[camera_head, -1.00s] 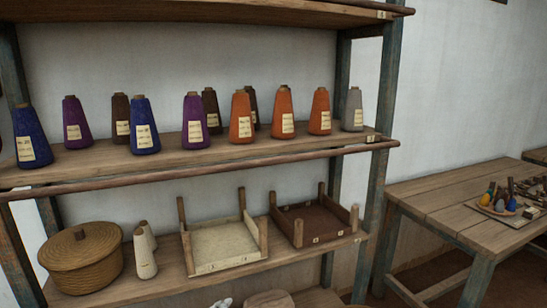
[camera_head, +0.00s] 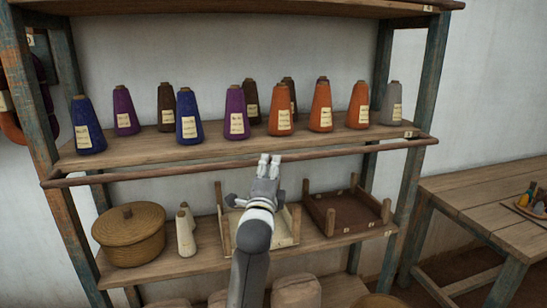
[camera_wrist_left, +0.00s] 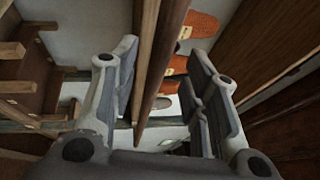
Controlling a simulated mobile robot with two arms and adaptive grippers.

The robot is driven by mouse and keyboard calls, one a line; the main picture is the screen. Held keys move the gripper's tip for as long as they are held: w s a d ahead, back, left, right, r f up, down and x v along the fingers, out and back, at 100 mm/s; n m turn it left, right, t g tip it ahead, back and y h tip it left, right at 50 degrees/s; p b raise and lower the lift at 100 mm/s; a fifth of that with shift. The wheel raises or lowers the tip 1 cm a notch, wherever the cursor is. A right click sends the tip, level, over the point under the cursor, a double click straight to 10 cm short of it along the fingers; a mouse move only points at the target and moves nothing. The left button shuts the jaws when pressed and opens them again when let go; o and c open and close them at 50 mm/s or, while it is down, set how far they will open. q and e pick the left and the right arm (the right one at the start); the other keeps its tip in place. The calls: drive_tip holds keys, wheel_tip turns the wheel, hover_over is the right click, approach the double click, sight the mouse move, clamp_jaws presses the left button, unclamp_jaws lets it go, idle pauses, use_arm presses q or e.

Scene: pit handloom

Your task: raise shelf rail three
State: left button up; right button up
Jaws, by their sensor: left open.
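Shelf rail three (camera_head: 345,152) is a long thin wooden rod along the front edge of the middle shelf, below the row of yarn cones. In the left wrist view, the rail (camera_wrist_left: 162,65) runs between the two spread fingers of my left gripper (camera_wrist_left: 163,72). I cannot tell whether either finger touches it. My right gripper is not in view.
Several yarn cones (camera_head: 235,112) stand on the middle shelf (camera_head: 150,147) just above the rail. The lower shelf holds a lidded basket (camera_head: 128,240), white cones (camera_head: 186,232) and trays with posts (camera_head: 345,210). A worktable (camera_head: 485,205) stands to the right.

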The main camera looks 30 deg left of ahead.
use_arm(q)
drive_tip(key=shift+p+x, duration=0.55)
drive_tip(key=shift+x, duration=2)
clamp_jaws()
